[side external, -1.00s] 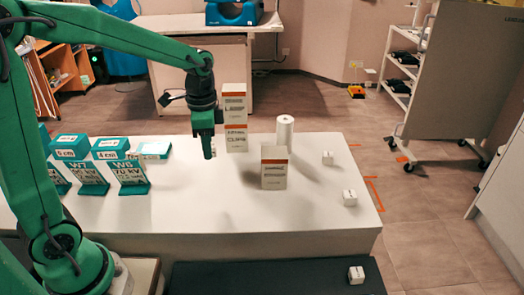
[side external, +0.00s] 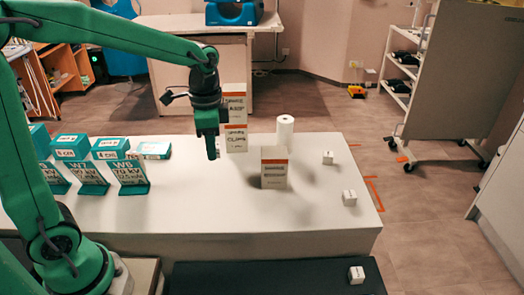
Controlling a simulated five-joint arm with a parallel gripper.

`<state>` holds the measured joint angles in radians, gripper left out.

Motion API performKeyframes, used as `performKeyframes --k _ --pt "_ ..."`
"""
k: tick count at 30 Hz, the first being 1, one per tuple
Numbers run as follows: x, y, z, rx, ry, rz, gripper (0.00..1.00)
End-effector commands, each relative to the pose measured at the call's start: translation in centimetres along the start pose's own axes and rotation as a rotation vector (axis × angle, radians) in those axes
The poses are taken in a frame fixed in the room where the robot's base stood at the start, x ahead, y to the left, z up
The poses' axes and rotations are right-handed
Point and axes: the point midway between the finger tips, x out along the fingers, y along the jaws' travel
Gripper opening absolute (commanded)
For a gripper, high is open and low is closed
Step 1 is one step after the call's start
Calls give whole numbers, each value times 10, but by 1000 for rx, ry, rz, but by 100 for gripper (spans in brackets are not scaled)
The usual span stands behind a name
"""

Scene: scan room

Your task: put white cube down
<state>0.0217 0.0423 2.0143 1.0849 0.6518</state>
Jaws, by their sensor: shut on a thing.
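My green gripper (side external: 212,148) points down above the left-middle of the white table (side external: 270,219). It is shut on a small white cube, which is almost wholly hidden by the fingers. The gripper is in front of and left of the tall stacked boxes, with clear tabletop below it. Three other white cubes are in view: one on the table at the right (side external: 328,158), one near the table's right edge (side external: 349,198), and one on the dark surface in front (side external: 357,275).
Tall white-and-orange boxes (side external: 236,139), a white roll (side external: 285,133) and a shorter white-and-orange box (side external: 274,168) stand right of the gripper. Teal boxes (side external: 110,148) and teal-framed signs (side external: 130,175) stand at left. The front middle of the table is clear.

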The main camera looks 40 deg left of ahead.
Motion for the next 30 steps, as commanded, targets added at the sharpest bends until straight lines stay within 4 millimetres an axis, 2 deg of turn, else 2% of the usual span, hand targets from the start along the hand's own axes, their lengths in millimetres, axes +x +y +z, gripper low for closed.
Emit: performKeyframes --k 7,13,20,30 --pt "4 11 -12 8 -1 1 5" --pt "12 37 -34 22 -1 1 5" --pt "24 82 -65 39 -2 1 5" --pt "44 160 -98 61 -1 0 5"
